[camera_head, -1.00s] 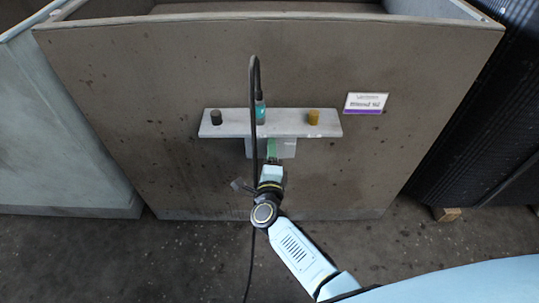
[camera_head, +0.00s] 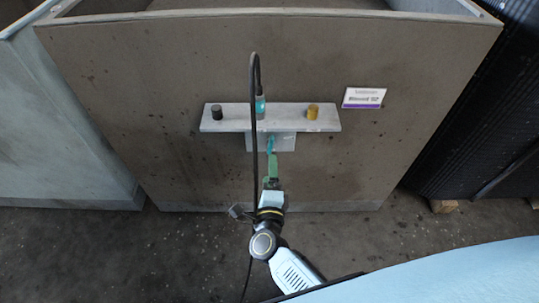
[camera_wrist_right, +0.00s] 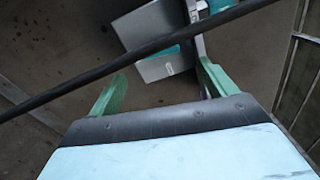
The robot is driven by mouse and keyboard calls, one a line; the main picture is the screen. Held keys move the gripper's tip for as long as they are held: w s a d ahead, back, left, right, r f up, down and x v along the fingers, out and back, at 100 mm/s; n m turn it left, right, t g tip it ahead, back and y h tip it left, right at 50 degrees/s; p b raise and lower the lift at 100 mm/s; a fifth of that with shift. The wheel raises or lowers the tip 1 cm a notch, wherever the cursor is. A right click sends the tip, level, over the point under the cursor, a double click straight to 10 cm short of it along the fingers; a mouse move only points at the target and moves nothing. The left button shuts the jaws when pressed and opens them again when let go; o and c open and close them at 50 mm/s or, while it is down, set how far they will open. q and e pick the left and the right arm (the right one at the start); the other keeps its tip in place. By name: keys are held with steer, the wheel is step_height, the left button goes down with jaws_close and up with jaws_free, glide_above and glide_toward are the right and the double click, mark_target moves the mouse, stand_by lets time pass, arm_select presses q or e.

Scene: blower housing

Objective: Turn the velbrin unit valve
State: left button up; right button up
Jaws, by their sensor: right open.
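A light grey bracket (camera_head: 230,118) is fixed to the front of a brown housing. It carries a black knob (camera_head: 216,112), a yellow knob (camera_head: 312,112) and a teal fitting (camera_head: 260,106) with a black hose on it. A grey block (camera_head: 285,142) sits under the bracket, with a small teal part (camera_head: 270,145) on its face. Which of these is the valve is not clear. My right gripper (camera_head: 271,166), with green fingers, is open in front of and below the block. In the right wrist view its fingers (camera_wrist_right: 160,88) are apart, the grey block (camera_wrist_right: 165,66) beyond them. My left gripper is out of view.
The black hose (camera_head: 254,150) hangs down in front of the bracket beside my right gripper and crosses the wrist view (camera_wrist_right: 90,76). A white and purple label (camera_head: 364,98) is right of the bracket. A grey-green bin (camera_head: 60,130) stands left, a black ribbed panel (camera_head: 470,130) right.

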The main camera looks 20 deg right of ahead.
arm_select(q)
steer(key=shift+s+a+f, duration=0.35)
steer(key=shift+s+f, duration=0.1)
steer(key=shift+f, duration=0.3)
arm_select(e)
steer(key=shift+v, duration=2.35)
